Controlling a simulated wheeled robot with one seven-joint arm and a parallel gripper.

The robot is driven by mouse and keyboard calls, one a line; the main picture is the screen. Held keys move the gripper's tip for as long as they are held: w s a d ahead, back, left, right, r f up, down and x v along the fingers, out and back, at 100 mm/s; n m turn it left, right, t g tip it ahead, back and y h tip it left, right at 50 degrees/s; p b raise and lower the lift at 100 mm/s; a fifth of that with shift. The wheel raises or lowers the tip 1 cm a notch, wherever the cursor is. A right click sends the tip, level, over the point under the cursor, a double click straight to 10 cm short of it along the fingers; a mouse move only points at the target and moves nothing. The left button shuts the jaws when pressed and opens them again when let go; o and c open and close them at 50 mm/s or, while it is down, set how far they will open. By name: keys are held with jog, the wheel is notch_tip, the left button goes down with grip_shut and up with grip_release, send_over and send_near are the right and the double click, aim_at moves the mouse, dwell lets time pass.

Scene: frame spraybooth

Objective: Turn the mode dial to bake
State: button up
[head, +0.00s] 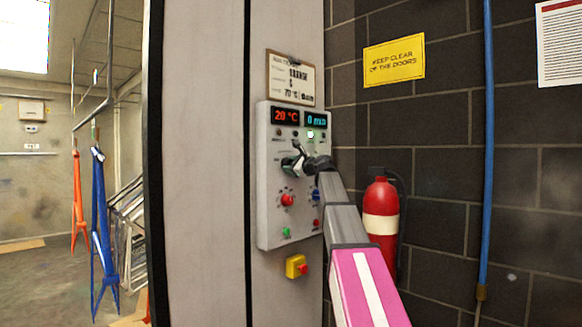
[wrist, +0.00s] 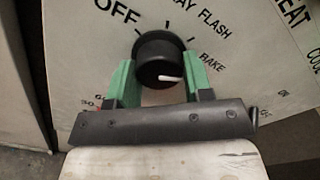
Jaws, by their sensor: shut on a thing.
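The mode dial (wrist: 160,50) is a round black knob with a white pointer on the control panel (head: 265,215). In the wrist view, its pointer points to the right, slightly downward, toward the right finger and just below the direction of the BAKE label (wrist: 212,62). OFF is at upper left, with FLASH at upper right. My gripper (wrist: 160,68) has its green fingers shut on the dial's two sides. In the head view, my gripper (head: 294,162) is at the panel below the displays and largely hides the dial.
The panel has a red temperature display (head: 285,116), a cyan minutes display (head: 316,119), a red knob (head: 287,199), a blue knob (head: 316,195) and a green button (head: 286,232). A yellow-and-red switch (head: 296,266) sits below. A fire extinguisher (head: 381,215) stands right of my arm.

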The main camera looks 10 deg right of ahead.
jog(key=shift+f, duration=0.1)
jog(key=o, duration=0.9)
jog(key=v, duration=1.1)
jog(key=s+a+f+n+g+h, duration=0.2)
jog(key=f+n+g, duration=0.1)
jog(key=f, duration=1.1)
jog(key=s+a+f+n+g+h, duration=0.1)
jog(key=s+a+f+n+g, duration=0.15)
jog(key=f, duration=1.15)
jog(key=s+a+f+n+g+h, duration=0.2)
jog(key=f+n, duration=0.2)
jog(key=f, duration=1)
jog(key=s+f+n+g+h, duration=0.2)
jog(key=s+f+n, duration=0.3)
jog(key=s+f, duration=0.6)
jog(key=s+f+n+g+h, duration=0.3)
jog(key=s+f+n+g, duration=0.2)
jog(key=s+f, duration=0.6)
notch_tip(320, 180, down, 6)
jog(key=shift+s+r+h, duration=0.15)
jog(key=shift+s+h, duration=0.05)
jog(key=shift+h, duration=0.1)
